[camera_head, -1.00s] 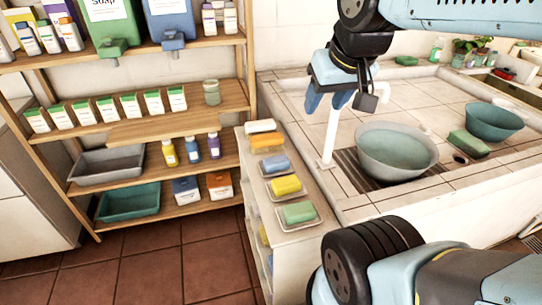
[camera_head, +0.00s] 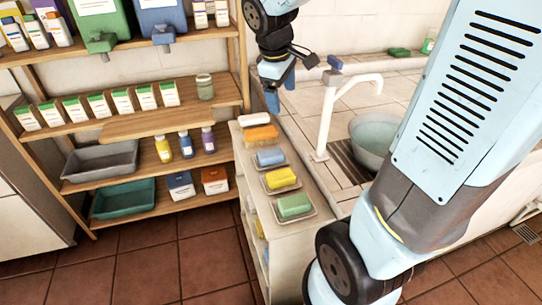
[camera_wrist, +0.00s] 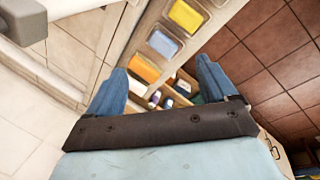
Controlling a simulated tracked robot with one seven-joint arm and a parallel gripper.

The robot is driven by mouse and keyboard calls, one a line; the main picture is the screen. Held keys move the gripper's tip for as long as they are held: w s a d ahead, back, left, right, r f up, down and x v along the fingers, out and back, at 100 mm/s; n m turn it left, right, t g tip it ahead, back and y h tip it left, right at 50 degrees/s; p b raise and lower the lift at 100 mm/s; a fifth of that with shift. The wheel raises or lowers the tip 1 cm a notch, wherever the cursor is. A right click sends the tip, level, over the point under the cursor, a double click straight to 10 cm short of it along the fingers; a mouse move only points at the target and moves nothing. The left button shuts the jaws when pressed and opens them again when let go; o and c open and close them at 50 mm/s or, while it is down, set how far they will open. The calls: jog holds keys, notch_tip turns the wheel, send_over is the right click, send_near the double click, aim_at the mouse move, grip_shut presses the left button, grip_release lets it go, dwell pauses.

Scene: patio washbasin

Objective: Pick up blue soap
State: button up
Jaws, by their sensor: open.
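The blue soap (camera_head: 270,157) lies on a small dish on the narrow counter, between the orange soap (camera_head: 261,134) and the yellow soap (camera_head: 281,178). In the wrist view the blue soap (camera_wrist: 164,43) looks grey-blue and lies just beyond the fingertips, between them. My gripper (camera_head: 280,100) is open and empty, with its blue fingers pointing down above the far end of the soap row. In the wrist view my gripper (camera_wrist: 162,72) has its fingers spread wide, well above the counter.
A green soap (camera_head: 294,205) is at the near end and a white soap (camera_head: 253,119) at the far end. A white tap (camera_head: 325,118) rises right of the row, with a basin (camera_head: 372,138) beyond. A wooden shelf (camera_head: 170,122) with bottles and boxes stands left.

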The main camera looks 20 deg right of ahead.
jog(key=w+a+f+n+g+h, duration=0.1)
jog(key=w+a+f+n, duration=0.1)
jog(key=w+f+n, duration=0.45)
jog(key=n+g+h, duration=0.1)
jog(key=n, duration=0.2)
send_near(270, 153)
jog(key=x, duration=0.4)
jog(key=shift+s+d, duration=0.1)
jog(key=shift+s, duration=0.2)
jog(key=shift+w+x, duration=0.2)
jog(key=shift+x, duration=1.05)
jog(key=shift+w+x, duration=0.15)
jog(key=shift+x, duration=1.1)
jog(key=shift+c, duration=0.3)
jog(key=c, duration=1.2)
